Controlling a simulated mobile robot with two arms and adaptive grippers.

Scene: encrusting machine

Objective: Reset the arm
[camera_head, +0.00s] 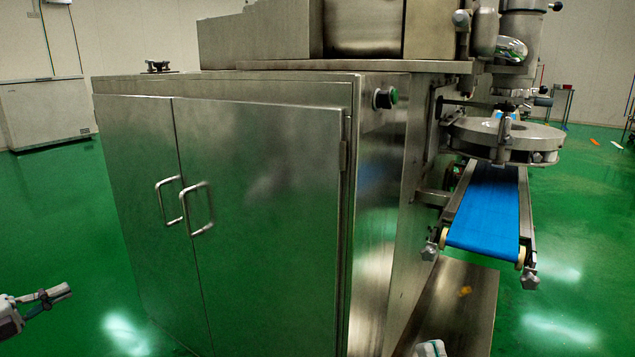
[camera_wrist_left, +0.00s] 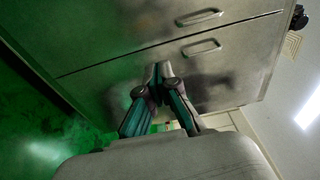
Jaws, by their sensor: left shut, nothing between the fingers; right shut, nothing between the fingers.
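My left gripper (camera_head: 62,292) is at the lower left of the head view, shut and empty, out over the green floor and left of the machine's cabinet. In the left wrist view, its two fingers (camera_wrist_left: 161,68) come together at their tips with nothing between them. Behind them in that view are the steel cabinet doors (camera_wrist_left: 110,60) with two bar handles. Only a small pale piece of my right arm (camera_head: 430,348) shows at the bottom edge of the head view. The right fingers cannot be seen.
The encrusting machine's steel cabinet (camera_head: 270,200) fills the middle. A blue conveyor belt (camera_head: 487,207) sticks out at the right, under a round metal disc (camera_head: 508,132). A low steel plate (camera_head: 462,300) lies below the belt. Green floor is open at left and right.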

